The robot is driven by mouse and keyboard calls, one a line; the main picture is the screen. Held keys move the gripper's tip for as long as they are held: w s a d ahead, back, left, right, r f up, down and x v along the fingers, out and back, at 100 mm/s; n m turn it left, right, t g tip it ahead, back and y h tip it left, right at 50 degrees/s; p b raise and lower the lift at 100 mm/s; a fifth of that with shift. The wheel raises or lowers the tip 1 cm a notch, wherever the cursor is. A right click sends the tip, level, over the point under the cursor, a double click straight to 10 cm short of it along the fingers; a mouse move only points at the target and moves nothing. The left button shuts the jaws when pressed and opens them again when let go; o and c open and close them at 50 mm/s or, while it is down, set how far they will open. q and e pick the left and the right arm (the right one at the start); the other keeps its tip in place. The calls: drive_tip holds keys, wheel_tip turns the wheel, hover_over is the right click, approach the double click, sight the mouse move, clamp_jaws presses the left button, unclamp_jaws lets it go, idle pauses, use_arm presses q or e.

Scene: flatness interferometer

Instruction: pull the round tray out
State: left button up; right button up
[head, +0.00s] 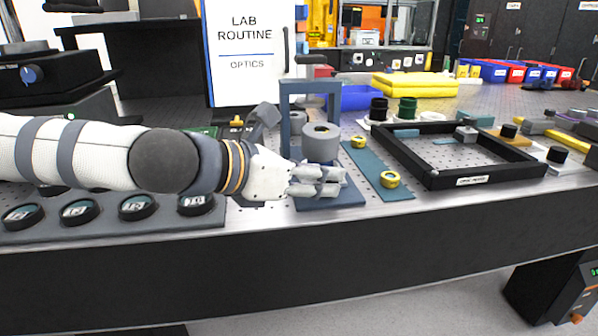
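A blue-grey upright frame (309,86) stands near the front edge of the bench, with a grey round cylinder (322,132) inside it. Its flat base plate (332,204) shows below. My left gripper (332,181) reaches in from the left, directly in front of the frame and just below the cylinder. Its fingers cover the low middle of the device. I cannot make out the round tray as a separate part; the fingers may hide it. I cannot tell whether the fingers are closed on anything. My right gripper is not in view.
A black open frame (440,180) lies on the perforated bench to the right. A blue-grey plate (368,165) with two brass-coloured knobs lies between. A rack of round optics (110,225) is below my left arm. A white "LAB ROUTINE" sign (247,85) stands behind.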

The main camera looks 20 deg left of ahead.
use_arm(q)
drive_tip(key=v, duration=1)
drive_tip(key=shift+a, duration=0.1)
